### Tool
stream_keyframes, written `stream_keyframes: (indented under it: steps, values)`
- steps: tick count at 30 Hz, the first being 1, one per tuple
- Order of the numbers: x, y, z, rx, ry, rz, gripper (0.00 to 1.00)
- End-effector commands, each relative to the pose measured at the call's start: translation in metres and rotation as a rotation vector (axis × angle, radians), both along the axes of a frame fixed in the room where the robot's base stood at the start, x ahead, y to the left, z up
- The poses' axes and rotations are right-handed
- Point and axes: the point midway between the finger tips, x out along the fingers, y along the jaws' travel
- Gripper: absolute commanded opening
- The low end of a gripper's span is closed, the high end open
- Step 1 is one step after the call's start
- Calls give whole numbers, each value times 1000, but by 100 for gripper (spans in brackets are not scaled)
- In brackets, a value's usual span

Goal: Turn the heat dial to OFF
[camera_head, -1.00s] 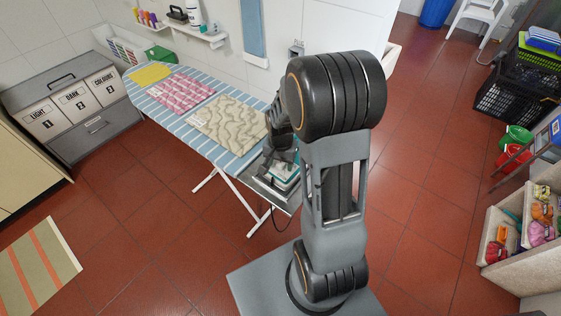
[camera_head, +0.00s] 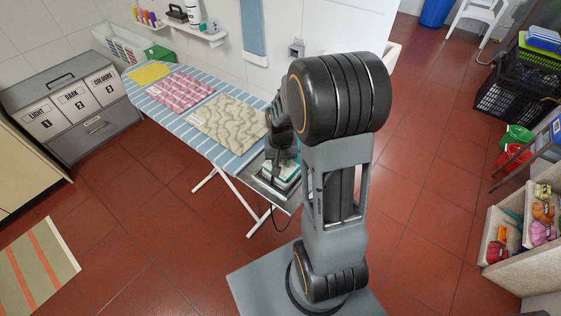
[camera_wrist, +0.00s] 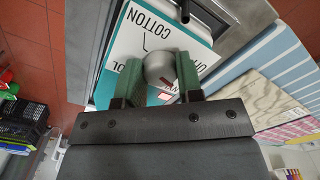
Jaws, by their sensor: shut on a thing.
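The heat dial (camera_wrist: 160,68) is a round grey knob on the iron's top, seen in the wrist view. My gripper (camera_wrist: 160,78) is around it, with its green-padded fingers on either side, shut on it. A white and teal label (camera_wrist: 132,45) surrounds the dial; "COTTON" is readable, and other words are partly hidden by the fingers. In the head view the iron (camera_head: 284,174) sits on the metal rest at the near end of the ironing board, mostly hidden by my arm. The dial is hidden there.
The striped ironing board (camera_head: 232,160) carries a beige patterned cloth (camera_head: 226,122), a pink checked cloth (camera_head: 181,93) and a yellow cloth (camera_head: 150,74). A dark cord (camera_head: 275,218) hangs below the metal rest.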

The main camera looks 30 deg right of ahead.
Motion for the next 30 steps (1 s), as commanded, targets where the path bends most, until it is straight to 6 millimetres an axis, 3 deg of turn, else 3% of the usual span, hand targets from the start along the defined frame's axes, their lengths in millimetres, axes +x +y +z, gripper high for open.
stream_keyframes:
  steps: [11,12,20,30]
  values:
    - [0,0,0,0,-1,54,10]
    - [0,0,0,0,-1,54,35]
    - [0,0,0,0,-1,52,59]
    - [1,0,7,-1,-3,52,59]
